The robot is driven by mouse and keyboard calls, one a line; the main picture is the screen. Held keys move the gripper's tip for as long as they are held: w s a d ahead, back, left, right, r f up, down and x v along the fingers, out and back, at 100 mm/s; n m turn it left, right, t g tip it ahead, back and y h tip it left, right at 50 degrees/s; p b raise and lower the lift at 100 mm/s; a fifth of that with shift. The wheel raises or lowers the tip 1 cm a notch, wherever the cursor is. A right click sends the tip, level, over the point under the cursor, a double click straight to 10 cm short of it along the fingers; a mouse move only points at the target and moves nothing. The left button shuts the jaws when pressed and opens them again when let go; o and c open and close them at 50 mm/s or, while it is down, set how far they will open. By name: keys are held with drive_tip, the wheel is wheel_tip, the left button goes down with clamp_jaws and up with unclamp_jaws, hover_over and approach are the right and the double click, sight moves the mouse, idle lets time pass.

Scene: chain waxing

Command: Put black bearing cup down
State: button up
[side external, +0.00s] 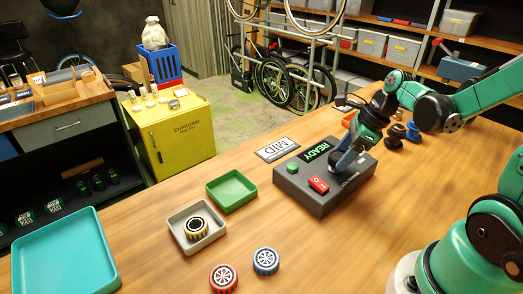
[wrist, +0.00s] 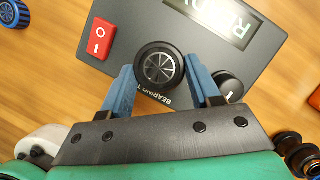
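The black bearing cup (wrist: 158,66), round with a spoked grey face, is between the two blue fingers of my gripper (wrist: 160,70) in the wrist view. The fingertips appear to touch it on both sides. The cup is over the top of the dark tester box (wrist: 205,35); I cannot tell whether it rests there or hangs just above. In the side external view my gripper (side external: 344,160) points down at the box (side external: 310,198), and its fingers partly hide the cup.
The box has a red switch (side external: 318,185), green button (side external: 292,167) and READY display (side external: 318,152). An empty green tray (side external: 232,190), grey tray (side external: 176,221) with a gold-black cup, red cup (side external: 223,278) and blue cup (side external: 265,261) are left.

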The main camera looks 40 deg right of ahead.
clamp_jaws()
drive_tip(key=shift+r, duration=0.2)
wheel_tip(320, 180, up, 19)
drive_tip(key=n+g+y, duration=0.2)
drive_tip(key=n+g, duration=0.1)
drive_tip(key=n, duration=0.5)
hover_over(230, 193)
drive_tip(key=d, duration=0.1)
wheel_tip(230, 193, down, 21)
drive_tip(key=shift+s+d+f, duration=0.1)
drive_tip(key=shift+s+f, duration=0.05)
drive_tip(key=shift+f, duration=2)
drive_tip(key=shift+f, duration=0.1)
